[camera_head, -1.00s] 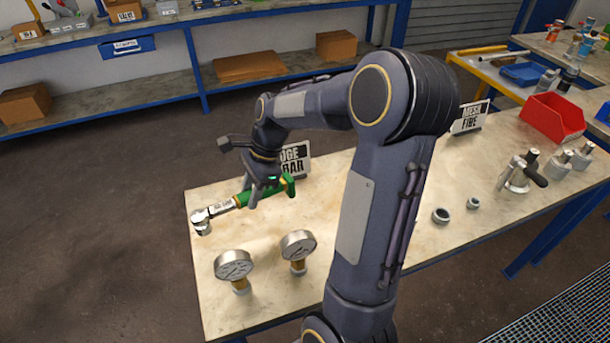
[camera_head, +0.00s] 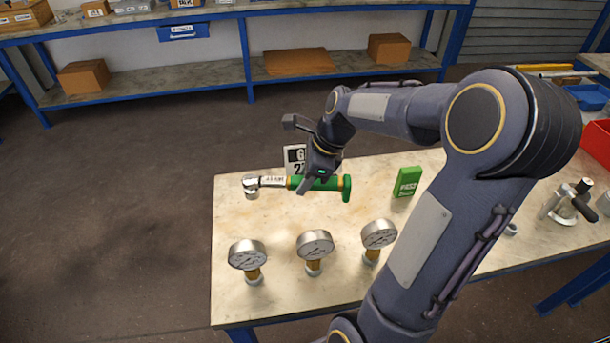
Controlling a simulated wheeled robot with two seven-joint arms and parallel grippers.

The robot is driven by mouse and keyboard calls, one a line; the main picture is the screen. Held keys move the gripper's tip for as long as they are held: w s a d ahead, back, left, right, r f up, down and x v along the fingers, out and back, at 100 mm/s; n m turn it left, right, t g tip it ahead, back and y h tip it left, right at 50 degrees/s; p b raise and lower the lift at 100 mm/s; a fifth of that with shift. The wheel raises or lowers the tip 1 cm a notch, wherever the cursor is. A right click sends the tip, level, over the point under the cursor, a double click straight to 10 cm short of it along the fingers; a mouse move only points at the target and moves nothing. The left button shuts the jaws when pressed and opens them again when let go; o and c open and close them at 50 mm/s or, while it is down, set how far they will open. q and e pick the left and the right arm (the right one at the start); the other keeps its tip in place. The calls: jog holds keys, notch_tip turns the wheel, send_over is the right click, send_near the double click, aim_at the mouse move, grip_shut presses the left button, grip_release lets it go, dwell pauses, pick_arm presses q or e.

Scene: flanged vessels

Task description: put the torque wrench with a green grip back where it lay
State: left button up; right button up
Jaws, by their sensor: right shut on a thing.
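The torque wrench with a green grip (camera_head: 299,183) is held sideways at the back left of the table, its silver head (camera_head: 251,186) to the left and its grip end to the right. My right gripper (camera_head: 312,183) is shut around the green grip from above. The wrench looks raised over the tabletop, but I cannot tell by how much. My left gripper is not in view.
Three pressure gauges (camera_head: 315,243) stand upright along the front of the table (camera_head: 232,220). A sign (camera_head: 294,158) behind the gripper is partly hidden. A green box (camera_head: 407,182) stands right of the wrench. A handled fitting (camera_head: 570,203) sits farther right.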

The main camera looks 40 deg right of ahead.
aim_at(318, 190)
jog(key=shift+f+b, duration=2.5)
jog(key=shift+f, duration=2.85)
jog(key=o, duration=1.1)
jog(key=shift+o, duration=0.2)
jog(key=v, duration=0.8)
